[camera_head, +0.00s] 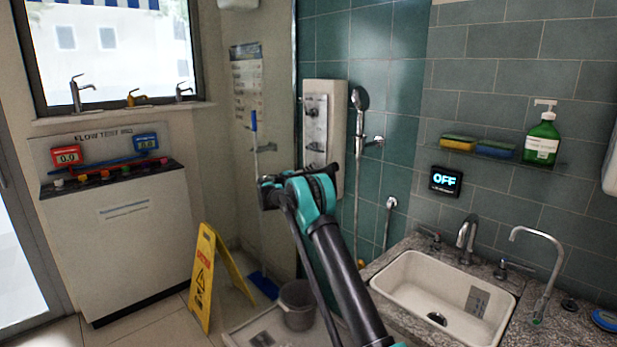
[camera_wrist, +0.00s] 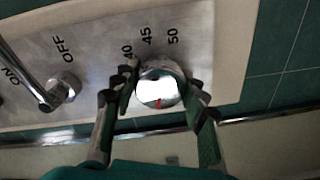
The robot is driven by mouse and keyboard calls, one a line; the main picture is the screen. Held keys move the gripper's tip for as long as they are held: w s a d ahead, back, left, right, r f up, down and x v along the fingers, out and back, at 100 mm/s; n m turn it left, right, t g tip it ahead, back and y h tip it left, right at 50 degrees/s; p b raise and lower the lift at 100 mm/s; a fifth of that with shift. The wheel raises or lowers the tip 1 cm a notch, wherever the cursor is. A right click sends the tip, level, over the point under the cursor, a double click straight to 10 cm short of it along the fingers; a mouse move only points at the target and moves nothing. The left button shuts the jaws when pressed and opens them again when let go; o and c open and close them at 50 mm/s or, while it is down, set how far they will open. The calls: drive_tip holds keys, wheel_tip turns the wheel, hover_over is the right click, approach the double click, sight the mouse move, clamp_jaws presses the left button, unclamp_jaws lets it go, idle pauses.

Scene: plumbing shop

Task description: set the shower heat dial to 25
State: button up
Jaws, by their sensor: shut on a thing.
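The shower heat dial (camera_wrist: 161,86) is a round chrome knob with a red mark, which points toward the bottom of the wrist view. It sits on the pale shower panel (camera_wrist: 200,30), which is also on the teal-tiled wall in the head view (camera_head: 338,95). The numbers 45 and 50 show above the dial; another ending in 0 is partly covered by the left finger. My gripper (camera_wrist: 162,80) is shut on the dial, with one dark finger on each side.
A chrome lever (camera_wrist: 45,92) marked ON and OFF is left of the dial. A hand shower (camera_head: 360,98) hangs right of the panel. A display (camera_head: 445,181) reads OFF. A sink (camera_head: 400,277), a yellow caution sign (camera_head: 204,275) and a grey bucket (camera_head: 297,305) stand nearby.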

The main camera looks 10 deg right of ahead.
drive_tip(key=shift+n, duration=1)
drive_tip(key=o, duration=1.2)
drive_tip(key=shift+a, duration=0.1)
drive_tip(key=v, duration=1.2)
drive_tip(key=shift+a, duration=0.1)
